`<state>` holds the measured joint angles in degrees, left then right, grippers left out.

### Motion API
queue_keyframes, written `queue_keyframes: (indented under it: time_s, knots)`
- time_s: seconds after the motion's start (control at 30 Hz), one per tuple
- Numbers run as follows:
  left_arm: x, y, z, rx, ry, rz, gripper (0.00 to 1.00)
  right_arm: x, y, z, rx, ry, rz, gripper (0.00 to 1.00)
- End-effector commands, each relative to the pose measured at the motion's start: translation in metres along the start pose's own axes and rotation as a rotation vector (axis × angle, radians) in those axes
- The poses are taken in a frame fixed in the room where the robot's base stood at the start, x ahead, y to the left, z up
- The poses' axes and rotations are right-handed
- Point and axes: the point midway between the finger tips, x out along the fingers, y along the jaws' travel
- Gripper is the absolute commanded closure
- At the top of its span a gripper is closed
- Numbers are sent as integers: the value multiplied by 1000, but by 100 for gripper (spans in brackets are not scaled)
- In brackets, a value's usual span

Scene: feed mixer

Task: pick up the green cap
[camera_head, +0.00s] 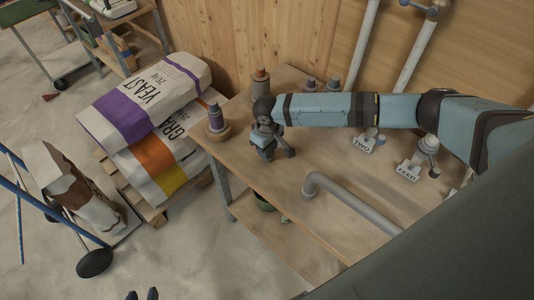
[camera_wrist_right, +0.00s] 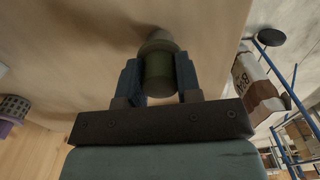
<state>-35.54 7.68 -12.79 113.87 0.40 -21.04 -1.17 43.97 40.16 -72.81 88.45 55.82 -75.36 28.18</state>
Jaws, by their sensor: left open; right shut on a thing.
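In the right wrist view, a dark green cylinder, apparently the green cap (camera_wrist_right: 159,72), stands between the two blue fingers of my right gripper (camera_wrist_right: 160,82), which is shut on it. A paler round part (camera_wrist_right: 158,42) shows at its far end. In the head view my right gripper (camera_head: 276,146) points down over the left part of the wooden table (camera_head: 245,163); the cap is mostly hidden there, and I cannot tell whether it touches the table. My left gripper (camera_head: 141,295) shows only two dark fingertips, apart, at the bottom edge, over the floor.
A purple-banded bottle (camera_head: 216,116) stands on the table's left end. A brownish bottle (camera_head: 260,83) and smaller ones (camera_head: 333,86) stand along the back. A grey bent pipe (camera_head: 345,197) crosses the table's front. Feed sacks (camera_head: 150,95) lie on a pallet at left.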

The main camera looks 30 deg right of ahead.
Motion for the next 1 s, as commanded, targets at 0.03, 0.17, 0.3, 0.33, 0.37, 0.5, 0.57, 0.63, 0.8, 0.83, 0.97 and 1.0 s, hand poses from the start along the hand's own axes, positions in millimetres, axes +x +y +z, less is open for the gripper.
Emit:
queue_keyframes:
  time_s: [0.03, 0.17, 0.3, 0.33, 0.37, 0.5, 0.57, 0.63, 0.8, 0.83, 0.97, 1.0]
  knots:
    - [0, 0, 0, 0, 0, 0, 57, 0, 0, 0, 0, 0, 0, 94]
    - [0, 0, 0, 0, 0, 1, 57, -1, 0, 0, 0, 1, 0, 94]
    - [0, 0, 1, 0, -1, 1, 57, -6, 0, 0, 0, 1, 0, 94]
    - [0, 1, 1, 0, -1, 1, 57, -8, 0, -1, 0, 2, -1, 94]
    - [1, 1, 1, -1, 0, 1, 57, -11, 0, -1, 0, 2, -1, 94]
    - [2, 1, 3, -1, 0, 1, 57, -30, 1, 0, 1, 3, -1, 94]
    - [2, 1, 4, -1, -1, 2, 57, -43, 0, -1, 0, 4, -1, 94]
    - [3, 1, 5, -1, -1, 3, 57, -61, 0, -1, -1, 6, 0, 94]
    - [6, 2, 8, -2, -1, 5, 57, -109, 0, -1, -1, 6, 0, 94]
    - [6, 3, 8, -2, -1, 6, 57, -117, 0, -1, -1, 5, 0, 94]
    - [8, 3, 10, -2, -1, 8, 57, -150, 0, -1, 0, 4, 1, 94]
    - [8, 4, 10, -2, 0, 8, 57, -158, 0, -1, 0, 4, 0, 94]
